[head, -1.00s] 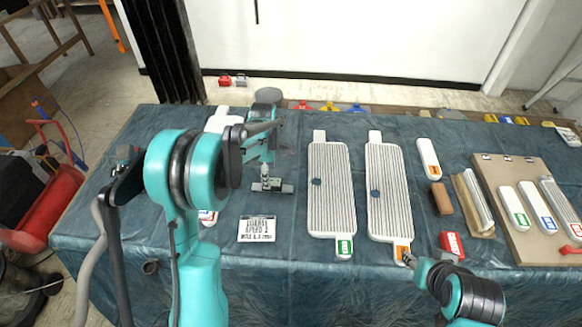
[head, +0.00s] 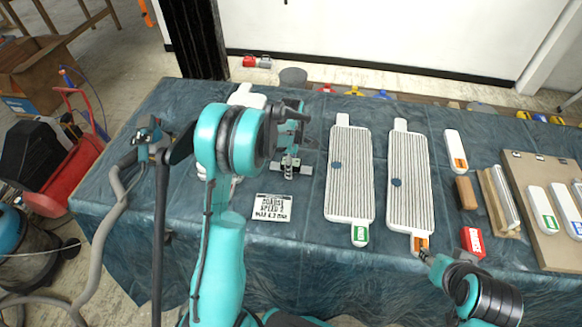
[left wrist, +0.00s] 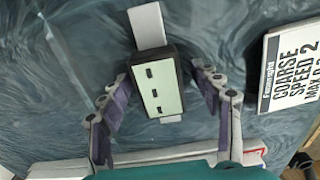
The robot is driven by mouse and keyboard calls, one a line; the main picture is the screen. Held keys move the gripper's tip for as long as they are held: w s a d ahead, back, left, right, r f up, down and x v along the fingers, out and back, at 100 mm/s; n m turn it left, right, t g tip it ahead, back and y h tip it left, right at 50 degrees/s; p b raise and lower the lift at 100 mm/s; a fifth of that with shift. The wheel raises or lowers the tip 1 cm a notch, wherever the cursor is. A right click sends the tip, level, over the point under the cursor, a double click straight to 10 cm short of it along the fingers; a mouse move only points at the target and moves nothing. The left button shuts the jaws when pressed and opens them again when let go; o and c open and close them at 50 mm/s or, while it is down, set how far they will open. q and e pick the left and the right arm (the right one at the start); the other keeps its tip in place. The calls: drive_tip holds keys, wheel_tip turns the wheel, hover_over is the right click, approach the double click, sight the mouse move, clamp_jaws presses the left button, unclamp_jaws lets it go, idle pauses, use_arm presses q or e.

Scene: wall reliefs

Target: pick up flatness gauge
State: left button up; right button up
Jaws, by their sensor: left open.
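The flatness gauge appears to be the small grey T-shaped device (head: 291,168) on the blue-covered table. In the left wrist view it shows as a dark box with a pale green, slotted face (left wrist: 157,88) and a light bar behind it. My left gripper (left wrist: 163,75) is open, with one finger on each side of the box and visible gaps. In the head view my left wrist partly covers the gauge from above. My right gripper (head: 426,255) is by the orange-labelled handle of a ribbed white panel (head: 408,180); its jaw state is unclear.
A "COARSE SPEED 2" card (head: 272,207) lies just in front of the gauge. Another ribbed panel (head: 350,175) lies to its right. A white tool (head: 245,97) lies partly behind my left arm. A red block (head: 473,241) and a board (head: 540,205) are at the right.

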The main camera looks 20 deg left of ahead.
use_arm(q)
drive_tip(key=c, duration=1.4)
drive_tip(key=shift+o, duration=0.2)
drive_tip(key=shift+r, duration=0.15)
